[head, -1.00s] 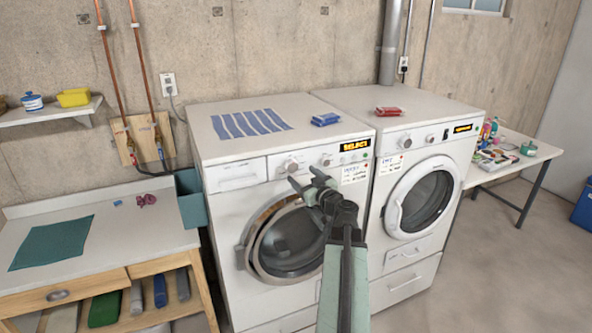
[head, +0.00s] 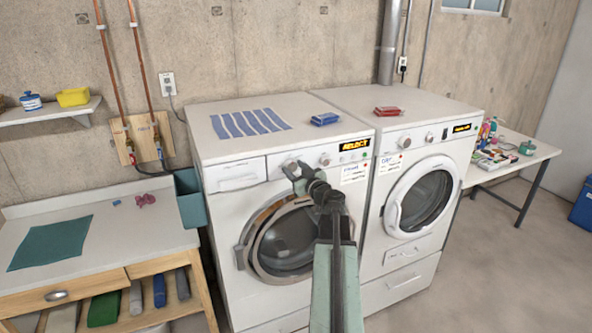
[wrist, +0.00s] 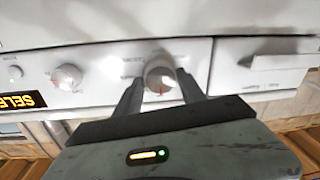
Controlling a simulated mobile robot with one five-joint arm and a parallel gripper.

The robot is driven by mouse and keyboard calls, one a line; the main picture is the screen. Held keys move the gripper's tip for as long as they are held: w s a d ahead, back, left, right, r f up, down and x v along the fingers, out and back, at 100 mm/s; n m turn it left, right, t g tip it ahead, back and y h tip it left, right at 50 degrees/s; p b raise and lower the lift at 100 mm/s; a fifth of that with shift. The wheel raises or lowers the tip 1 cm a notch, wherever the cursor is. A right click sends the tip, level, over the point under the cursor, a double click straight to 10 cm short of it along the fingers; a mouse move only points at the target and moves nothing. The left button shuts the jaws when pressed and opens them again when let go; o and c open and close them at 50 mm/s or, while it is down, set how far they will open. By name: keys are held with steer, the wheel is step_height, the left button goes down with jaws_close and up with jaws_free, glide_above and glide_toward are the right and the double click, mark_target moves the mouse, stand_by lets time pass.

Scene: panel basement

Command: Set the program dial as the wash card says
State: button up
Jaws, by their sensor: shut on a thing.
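The washer (head: 225,180) on the left has a display (head: 354,145) reading SELECT. My gripper (head: 292,172) is at its larger left knob, the program dial (head: 289,164). In the wrist view my fingers (wrist: 158,88) are shut on the sides of the dial (wrist: 158,72). Its red mark points down in that picture; the wrist picture appears upside down. A smaller knob (wrist: 67,76) sits beside it. A white card (head: 354,174) is on the washer front under the display; its writing is too small to read.
The dryer (head: 455,160) stands to the right, with its own card (head: 389,163). A side bench (head: 150,235) stands left.

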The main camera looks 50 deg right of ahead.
steer(key=m+b, duration=0.1)
steer(key=m, duration=0.3)
steer(key=shift+f+m, duration=0.1)
steer(key=shift+m, duration=0.2)
steer(key=shift+m+h, duration=0.4)
steer(key=shift+m, duration=1.6)
steer(key=o, duration=1.4)
steer(key=shift+c, duration=0.2)
steer(key=b+v, duration=0.1)
steer(key=v, duration=0.6)
steer(key=shift+s+f, duration=0.2)
steer(key=shift+s, duration=0.2)
